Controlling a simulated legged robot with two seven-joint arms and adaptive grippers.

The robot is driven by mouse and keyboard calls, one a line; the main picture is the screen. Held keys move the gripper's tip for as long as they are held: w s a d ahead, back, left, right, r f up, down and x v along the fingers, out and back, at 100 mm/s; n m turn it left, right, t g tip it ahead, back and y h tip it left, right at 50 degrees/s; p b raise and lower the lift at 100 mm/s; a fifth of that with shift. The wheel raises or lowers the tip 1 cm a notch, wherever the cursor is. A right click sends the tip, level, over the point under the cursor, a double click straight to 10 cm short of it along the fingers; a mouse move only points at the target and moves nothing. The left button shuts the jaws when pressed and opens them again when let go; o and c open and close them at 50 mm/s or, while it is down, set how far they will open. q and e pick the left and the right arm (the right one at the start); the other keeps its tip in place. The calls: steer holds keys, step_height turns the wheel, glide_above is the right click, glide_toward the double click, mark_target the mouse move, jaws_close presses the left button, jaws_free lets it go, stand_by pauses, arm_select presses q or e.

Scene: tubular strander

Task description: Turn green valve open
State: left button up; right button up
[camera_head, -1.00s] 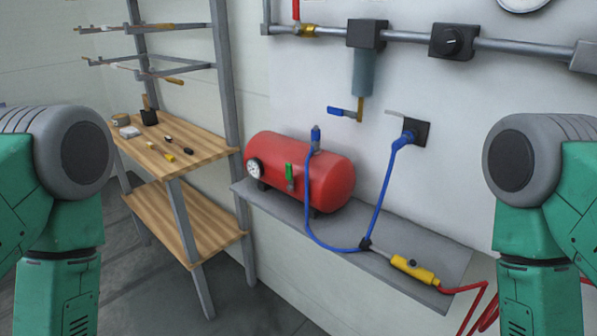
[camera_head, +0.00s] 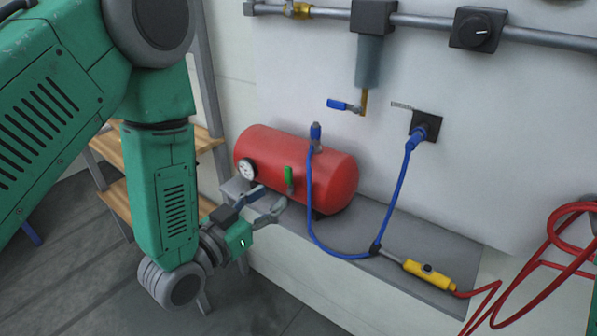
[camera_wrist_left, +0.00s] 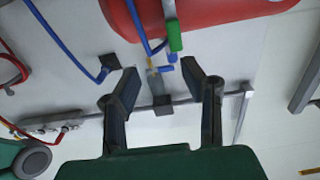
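The green valve (camera_head: 288,175) is a small upright green handle on the front of the red tank (camera_head: 325,177). In the left wrist view the green valve (camera_wrist_left: 174,38) hangs from the red tank (camera_wrist_left: 210,16), just beyond and between my fingers. My left gripper (camera_head: 272,198) is open and empty, just below and to the left of the valve, and appears apart from it. In the left wrist view the left gripper (camera_wrist_left: 160,68) shows its two fingers spread wide. My right gripper is not in view.
The tank stands on a grey ledge (camera_head: 400,240). A blue-handled valve (camera_head: 340,105) and pipes are above. A wooden shelf (camera_head: 115,204) stands at left, partly behind my arm.

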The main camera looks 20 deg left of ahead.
mark_target(285, 175)
arm_select(q)
steer(key=w, duration=0.8)
steer(key=shift+w+a+f+p, duration=0.2)
steer(key=shift+w+p, duration=0.1)
steer(key=shift+p, duration=0.1)
steer(key=shift+w+d, duration=0.15)
steer(key=shift+d, duration=0.35)
steer(key=shift+w+d, duration=0.15)
steer(key=shift+d, duration=0.35)
steer(key=shift+d+r, duration=0.1)
steer(key=shift+d, duration=0.25)
steer(key=shift+a, duration=0.2)
steer(key=c, duration=0.7)
steer(key=shift+a+f, duration=0.25)
steer(key=shift+a, duration=0.45)
jaws_close()
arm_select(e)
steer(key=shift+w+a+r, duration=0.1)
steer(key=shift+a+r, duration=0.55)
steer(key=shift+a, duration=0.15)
